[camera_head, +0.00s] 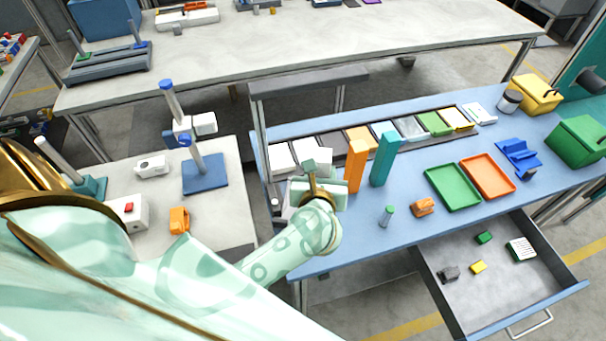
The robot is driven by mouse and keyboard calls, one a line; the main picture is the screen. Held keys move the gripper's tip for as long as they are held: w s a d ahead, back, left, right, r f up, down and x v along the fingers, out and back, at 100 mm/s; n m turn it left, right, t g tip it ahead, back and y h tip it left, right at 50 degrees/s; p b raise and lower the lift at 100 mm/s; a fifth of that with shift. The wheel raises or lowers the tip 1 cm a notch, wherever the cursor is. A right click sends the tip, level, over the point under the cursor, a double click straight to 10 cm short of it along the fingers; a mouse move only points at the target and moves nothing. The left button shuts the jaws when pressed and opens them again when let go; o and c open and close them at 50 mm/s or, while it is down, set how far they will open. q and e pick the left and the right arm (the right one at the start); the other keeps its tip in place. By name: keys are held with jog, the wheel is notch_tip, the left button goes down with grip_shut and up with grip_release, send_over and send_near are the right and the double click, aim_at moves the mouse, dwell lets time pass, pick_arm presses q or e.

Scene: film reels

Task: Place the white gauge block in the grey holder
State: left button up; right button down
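My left arm reaches in from the left, and its gripper (312,170) is over the left end of the blue workbench, by the pale bins. Its fingers are small and partly hidden by the hand, so I cannot tell whether they are open or shut, or hold anything. No block can be clearly identified as the white gauge block. A white slotted piece (521,249) lies in the open drawer. The grey holder cannot be identified with certainty; a small dark grey piece (449,274) lies at the drawer's left. My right gripper is not in view.
An orange upright block (355,166) and a teal one (384,160) stand just right of the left gripper. Green (452,187) and orange (487,177) trays lie farther right. The drawer (500,297) juts out in front. A grey raised shelf (308,81) stands behind.

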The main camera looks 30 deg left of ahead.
pick_arm(q)
jog(key=w+a+f+b, duration=0.3)
jog(key=a+f+b, duration=0.4)
jog(key=f+b, duration=0.2)
jog(key=shift+w+f, duration=0.35)
jog(key=shift+f, duration=0.3)
jog(key=o, duration=0.8)
jog(key=shift+f, duration=0.15)
jog(key=o, duration=0.4)
